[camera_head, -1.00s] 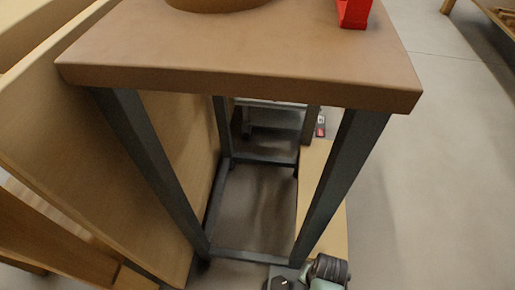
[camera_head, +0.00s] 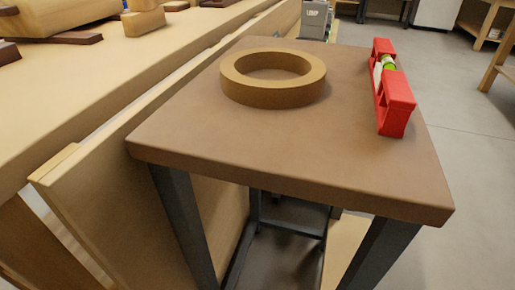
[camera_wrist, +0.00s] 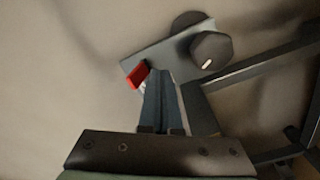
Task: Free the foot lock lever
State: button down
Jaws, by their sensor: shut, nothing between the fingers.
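In the wrist view, a small red lever (camera_wrist: 138,75) sticks out at the left edge of a grey metal bracket plate (camera_wrist: 175,48). A dark round caster wheel or knob (camera_wrist: 211,50) sits on the plate's right part. My gripper (camera_wrist: 161,74) is shut and empty; its narrow fingers reach up toward the plate, with their tips just right of the red lever. I cannot tell whether they touch it. The lever and my gripper do not show in the head view.
In the head view, a bench top (camera_head: 290,150) on dark metal legs (camera_head: 180,215) holds a wooden ring (camera_head: 312,85) and a red spirit level (camera_head: 398,95). A wooden panel (camera_head: 110,185) closes the left side.

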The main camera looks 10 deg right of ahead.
notch_tip(320, 180, up, 7)
jog(key=p, duration=0.8)
